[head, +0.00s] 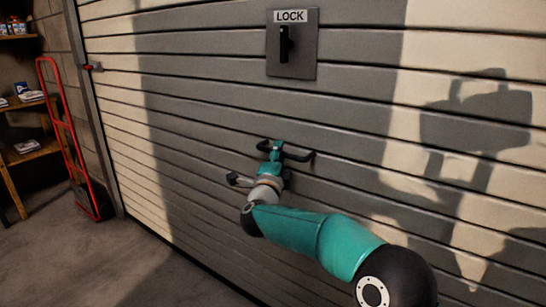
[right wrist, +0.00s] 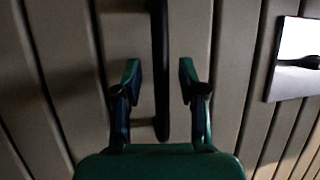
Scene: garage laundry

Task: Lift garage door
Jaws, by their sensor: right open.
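The garage door (head: 215,110) is a wall of grey horizontal slats and stands shut as far as I see it. Its black bar handle (head: 302,155) is fixed low on the slats, partly hidden by my right gripper (head: 276,152). In the right wrist view the handle (right wrist: 161,40) runs as a dark upright bar between the two fingers of my right gripper (right wrist: 160,73). The fingers are open, one on each side of the bar, with a gap on both sides. My left gripper is not in view.
A lock plate (head: 306,62) with a dark lever, labelled LOCK, sits above the handle. A red hand truck (head: 66,130) leans at the left by shelves (head: 30,152) holding boxes. The concrete floor (head: 90,265) at lower left is clear.

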